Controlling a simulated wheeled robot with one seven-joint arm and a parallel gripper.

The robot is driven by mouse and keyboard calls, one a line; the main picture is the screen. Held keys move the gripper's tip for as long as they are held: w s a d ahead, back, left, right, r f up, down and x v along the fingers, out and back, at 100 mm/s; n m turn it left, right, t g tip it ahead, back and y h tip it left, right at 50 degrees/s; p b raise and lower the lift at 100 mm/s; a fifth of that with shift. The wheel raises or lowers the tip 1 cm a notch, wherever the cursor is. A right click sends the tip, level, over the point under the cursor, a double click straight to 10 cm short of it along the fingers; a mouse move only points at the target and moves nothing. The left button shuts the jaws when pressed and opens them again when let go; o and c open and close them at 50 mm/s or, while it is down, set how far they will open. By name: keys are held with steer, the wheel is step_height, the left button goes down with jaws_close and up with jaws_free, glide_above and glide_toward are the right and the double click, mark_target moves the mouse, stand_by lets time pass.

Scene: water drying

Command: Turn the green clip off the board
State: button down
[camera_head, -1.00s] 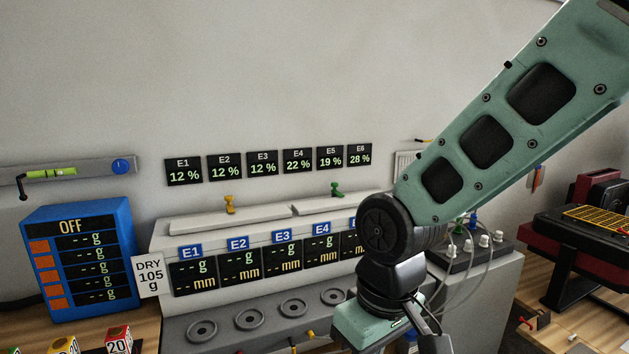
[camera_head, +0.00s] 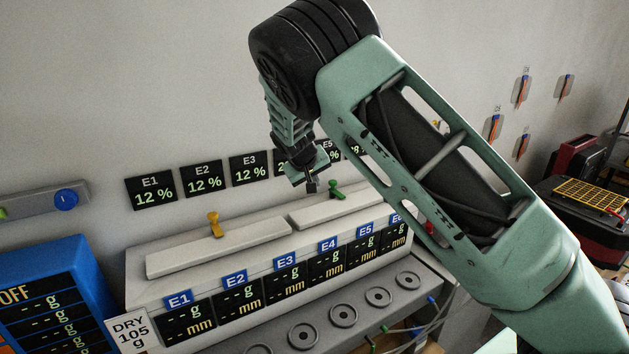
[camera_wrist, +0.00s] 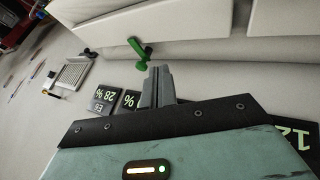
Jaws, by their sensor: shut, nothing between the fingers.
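The green clip (camera_head: 336,188) stands on the right-hand white board (camera_head: 340,208), on top of the machine housing, near the board's middle. My gripper (camera_head: 311,187) is shut and empty, just left of the clip in the head view, pointing down. In the wrist view the shut fingers (camera_wrist: 161,80) lie close to the green clip (camera_wrist: 140,52), which shows just beyond and left of their tips. I cannot tell whether they touch it. A yellow clip (camera_head: 214,224) stands on the left-hand white board (camera_head: 220,247).
Percent signs (camera_head: 204,177) line the wall behind the boards, partly covered by my arm. Displays marked E1 to E6 (camera_head: 240,300) face forward below. A blue scale panel (camera_head: 50,300) stands at left. Open space lies above the boards.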

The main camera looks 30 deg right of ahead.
steer(key=shift+w+r, duration=0.1)
steer(key=shift+w, duration=0.05)
steer(key=p, duration=0.5)
glide_toward(333, 201)
steer(key=w+f, duration=0.3)
steer(key=f, duration=0.1)
steer(key=shift+w+d, duration=0.1)
steer(key=shift+w, duration=0.2)
steer(key=shift+d+p, duration=0.75)
steer(key=shift+d, duration=0.4)
steer(key=shift+w+d+f+p, duration=0.1)
steer(key=shift+d+p, duration=0.1)
steer(key=shift+d, duration=0.2)
steer(key=shift+w+d+f+p, duration=0.1)
steer(key=shift+d+p, duration=0.1)
steer(key=shift+d, duration=0.2)
steer(key=shift+d+b, duration=0.1)
steer(key=shift+b, duration=0.3)
steer(key=shift+s+d+n, duration=0.1)
steer(key=shift+s+n, duration=0.1)
steer(key=shift+n, duration=0.1)
steer(key=shift+w, duration=0.1)
